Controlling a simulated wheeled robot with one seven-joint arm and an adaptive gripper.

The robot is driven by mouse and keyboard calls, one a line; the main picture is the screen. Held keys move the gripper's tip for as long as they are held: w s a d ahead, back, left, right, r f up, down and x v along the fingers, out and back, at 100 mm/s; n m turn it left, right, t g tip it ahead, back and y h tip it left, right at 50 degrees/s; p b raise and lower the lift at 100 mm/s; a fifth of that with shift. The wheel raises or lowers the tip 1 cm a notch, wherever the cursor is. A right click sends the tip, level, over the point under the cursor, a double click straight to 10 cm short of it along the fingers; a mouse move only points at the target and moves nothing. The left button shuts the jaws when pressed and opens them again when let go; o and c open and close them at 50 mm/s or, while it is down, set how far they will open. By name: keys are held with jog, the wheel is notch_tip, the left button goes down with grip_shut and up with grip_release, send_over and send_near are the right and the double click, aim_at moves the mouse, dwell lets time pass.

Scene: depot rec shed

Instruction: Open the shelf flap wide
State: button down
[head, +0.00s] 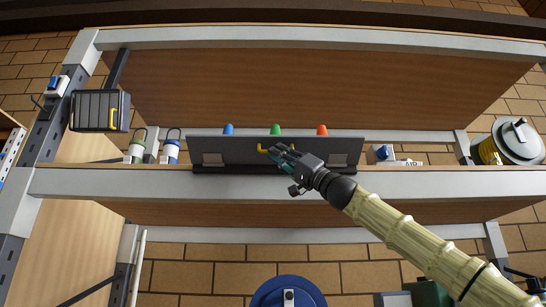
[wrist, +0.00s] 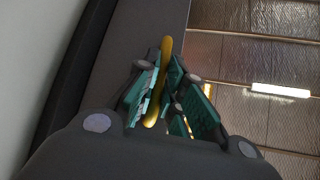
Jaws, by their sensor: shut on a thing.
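The shelf flap is a dark grey panel (head: 225,150) on the middle shelf, hinged along a black strip at its lower edge. It stands up from the shelf, with a blue, a green and a red top showing above its upper edge. A yellow handle (head: 262,148) is at the middle of the flap. My gripper (head: 282,153) is in front of the flap, shut on the handle. In the wrist view, the teal finger pads close on the yellow handle (wrist: 165,55) beside the grey flap face (wrist: 120,45).
Two white-and-blue or green-topped canisters (head: 171,152) stand left of the flap. A small white-and-blue box (head: 383,152) stands to its right, and a reel (head: 510,142) is at far right. A black lamp (head: 88,111) hangs at left. The shelf's light front edge (head: 120,183) runs below the flap.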

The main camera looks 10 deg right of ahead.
jog(key=shift+w+d+f+b, duration=0.15)
jog(key=shift+f+b, duration=0.2)
jog(key=shift+f, duration=0.2)
jog(key=shift+w+f+b, duration=0.15)
jog(key=shift+f+b, duration=0.15)
jog(key=shift+f, duration=0.2)
jog(key=shift+w, duration=0.1)
jog(key=c, duration=1.9)
grip_release()
jog(key=o, duration=0.4)
jog(key=shift+w+d+f, duration=0.1)
jog(key=shift+w+f, duration=0.1)
jog(key=shift+w, duration=0.1)
jog(key=shift+s+v, duration=0.1)
jog(key=shift+v, duration=2.9)
jog(key=shift+s+v, duration=0.15)
jog(key=shift+v, duration=2.85)
jog(key=shift+r, duration=0.1)
